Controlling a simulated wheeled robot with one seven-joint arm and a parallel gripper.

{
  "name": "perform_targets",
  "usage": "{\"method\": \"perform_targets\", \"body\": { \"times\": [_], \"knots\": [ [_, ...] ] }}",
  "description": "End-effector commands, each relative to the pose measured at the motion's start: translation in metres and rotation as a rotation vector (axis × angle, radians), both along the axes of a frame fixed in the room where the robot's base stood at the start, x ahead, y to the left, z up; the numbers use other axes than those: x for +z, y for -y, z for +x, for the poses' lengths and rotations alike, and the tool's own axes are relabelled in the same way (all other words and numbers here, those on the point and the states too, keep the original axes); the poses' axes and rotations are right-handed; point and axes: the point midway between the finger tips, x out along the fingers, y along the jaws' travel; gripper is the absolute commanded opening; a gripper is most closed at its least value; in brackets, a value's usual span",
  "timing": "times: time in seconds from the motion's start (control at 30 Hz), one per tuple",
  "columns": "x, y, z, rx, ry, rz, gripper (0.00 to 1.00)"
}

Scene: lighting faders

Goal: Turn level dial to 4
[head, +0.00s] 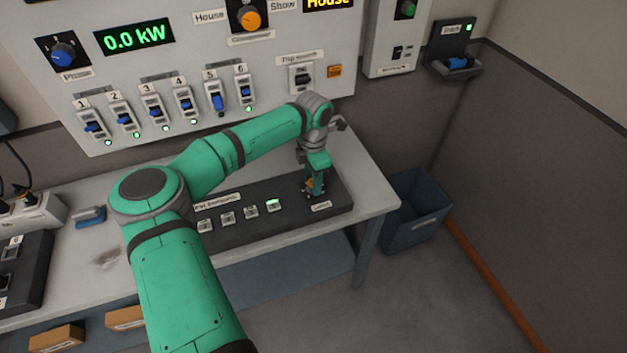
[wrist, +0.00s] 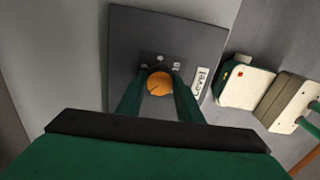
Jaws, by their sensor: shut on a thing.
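The level dial is an orange round knob (wrist: 160,83) on a dark panel (wrist: 135,40), with a white "Level" label (wrist: 201,82) beside it in the wrist view. Small white marks sit around the knob, too small to read surely. A thin dark line on its face slants toward the upper right. My gripper (wrist: 159,88) has its two green fingers on either side of the knob, shut on it. In the head view my gripper (head: 313,186) points down at the panel's right end and mostly hides the orange dial (head: 309,183).
The dark panel carries several buttons left of the dial; one button (head: 273,205) glows green. The wall panel (head: 190,60) behind has blue sliders and a "0.0 kW" display (head: 134,37). A blue-grey bin (head: 414,213) stands right of the table (head: 377,205).

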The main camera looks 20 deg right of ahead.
Motion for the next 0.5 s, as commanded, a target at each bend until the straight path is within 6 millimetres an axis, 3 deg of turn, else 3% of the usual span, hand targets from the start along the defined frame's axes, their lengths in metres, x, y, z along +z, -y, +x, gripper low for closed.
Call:
{"method": "perform_targets", "body": {
  "times": [0.5],
  "knots": [
    [0.0012, -0.001, 0.001, -0.309, 0.002, 0.002, 0.1]
  ]
}}
